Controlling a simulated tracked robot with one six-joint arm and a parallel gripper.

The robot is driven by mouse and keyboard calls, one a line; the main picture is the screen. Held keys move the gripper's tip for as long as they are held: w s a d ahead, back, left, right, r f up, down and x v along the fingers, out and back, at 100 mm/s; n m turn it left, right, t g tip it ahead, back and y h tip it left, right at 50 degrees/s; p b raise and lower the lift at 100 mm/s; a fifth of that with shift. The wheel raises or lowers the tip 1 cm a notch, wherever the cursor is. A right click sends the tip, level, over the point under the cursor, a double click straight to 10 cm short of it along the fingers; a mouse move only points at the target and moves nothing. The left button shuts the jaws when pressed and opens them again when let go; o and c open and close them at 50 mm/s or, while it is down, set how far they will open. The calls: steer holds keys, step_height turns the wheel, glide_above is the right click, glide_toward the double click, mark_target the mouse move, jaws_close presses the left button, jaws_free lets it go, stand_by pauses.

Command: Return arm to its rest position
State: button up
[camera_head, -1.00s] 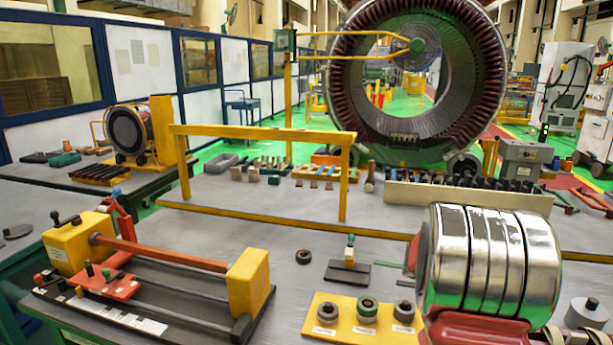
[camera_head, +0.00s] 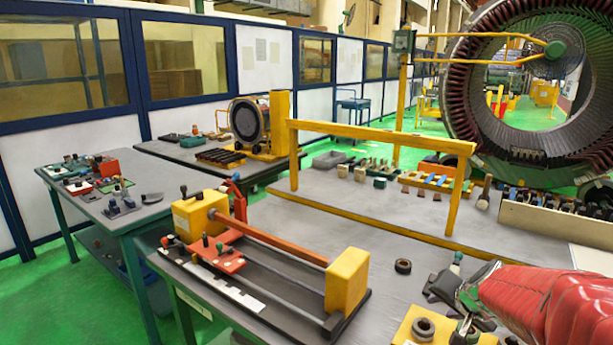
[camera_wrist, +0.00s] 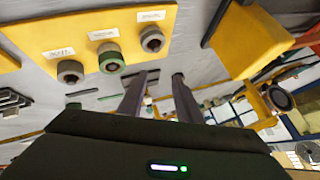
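My gripper shows in the wrist view (camera_wrist: 159,80) as two dark fingers held apart, with nothing seen gripped between them. In the head view the gripper (camera_head: 455,285) is at the lower right, at the end of my red arm. It appears over or close to the dark block with a small upright post, beside the yellow plate (camera_head: 402,338). The wrist view shows this plate (camera_wrist: 85,28) upside down, with three labelled rings. The fingertips are partly hard to make out in the head view.
A winding fixture (camera_head: 346,282) with yellow end blocks stands left of my arm. A dark ring (camera_head: 403,266) lies between them. A yellow frame (camera_head: 380,133) rises behind, and a parts bin (camera_head: 555,223) is at the right. A large stator (camera_head: 470,90) stands beyond.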

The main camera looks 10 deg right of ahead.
steer(key=s+a+r+n+g+y, duration=0.1)
steer(key=s+a+r+n, duration=0.3)
steer(key=s+a+n, duration=0.6)
steer(key=s+a+g, duration=0.1)
steer(key=s+a, duration=0.9)
steer(key=a, duration=0.1)
steer(key=shift+s+a+g+y, duration=0.15)
steer(key=shift+s+g+y, duration=0.15)
steer(key=shift+y, duration=0.1)
